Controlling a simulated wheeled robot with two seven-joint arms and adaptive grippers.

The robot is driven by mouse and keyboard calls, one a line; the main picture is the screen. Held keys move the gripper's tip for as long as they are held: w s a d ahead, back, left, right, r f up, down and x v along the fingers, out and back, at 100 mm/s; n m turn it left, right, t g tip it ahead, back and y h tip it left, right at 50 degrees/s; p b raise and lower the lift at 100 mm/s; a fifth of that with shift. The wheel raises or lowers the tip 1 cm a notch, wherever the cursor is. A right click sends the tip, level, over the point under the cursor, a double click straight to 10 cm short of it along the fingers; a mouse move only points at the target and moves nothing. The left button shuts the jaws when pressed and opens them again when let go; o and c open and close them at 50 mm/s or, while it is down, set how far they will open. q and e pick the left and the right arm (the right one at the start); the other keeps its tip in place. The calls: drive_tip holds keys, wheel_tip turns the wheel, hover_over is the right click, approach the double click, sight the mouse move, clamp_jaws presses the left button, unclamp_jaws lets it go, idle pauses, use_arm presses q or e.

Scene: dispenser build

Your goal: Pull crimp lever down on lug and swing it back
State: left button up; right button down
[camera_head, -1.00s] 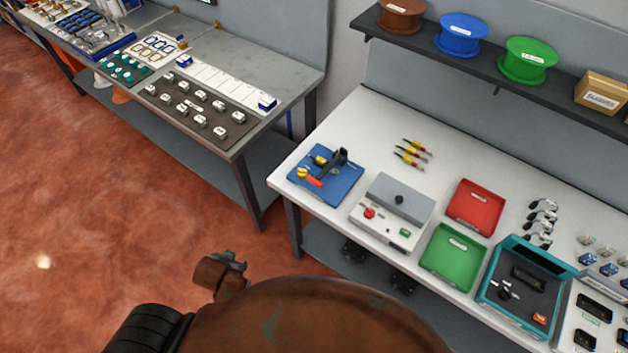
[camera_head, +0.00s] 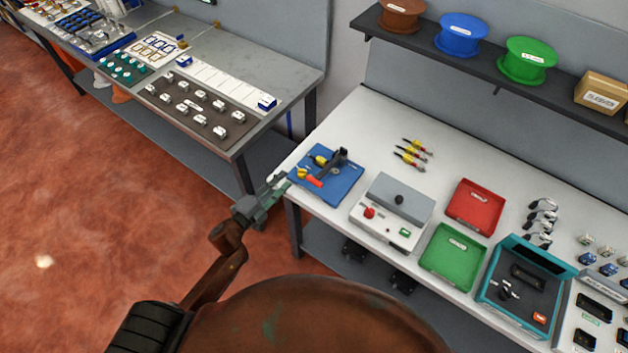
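The crimp tool stands on a blue base plate (camera_head: 340,187) at the left end of the white bench. It has a black upright part (camera_head: 341,158), a red-tipped lever (camera_head: 314,181) pointing to the front left, and small yellow parts (camera_head: 302,173). I cannot make out a lug in the tool at this size. My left gripper (camera_head: 279,185) is at the bench's left front edge, just left of the blue plate and apart from the lever. Its two fingertips look apart with nothing between them. My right gripper is not in view.
A second bench (camera_head: 290,65) stands to the left across a narrow gap.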

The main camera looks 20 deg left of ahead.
sight(314, 179)
use_arm(q)
drive_tip(key=w+d+m+g+h, duration=0.1)
drive_tip(key=d+m, duration=0.1)
drive_tip(key=d, duration=0.1)
drive_tip(key=w+d+m+g+h, duration=0.1)
drive_tip(key=d+m+h, duration=0.1)
drive_tip(key=d, duration=0.2)
drive_tip(key=w+d+m+h+p, duration=0.1)
drive_tip(key=w+d+m+h, duration=0.1)
drive_tip(key=d, duration=0.1)
drive_tip(key=shift+d+m+g, duration=0.2)
drive_tip(key=shift+m+g, duration=0.2)
clamp_jaws()
drive_tip(key=shift+r+h, duration=0.1)
drive_tip(key=shift+h, duration=0.2)
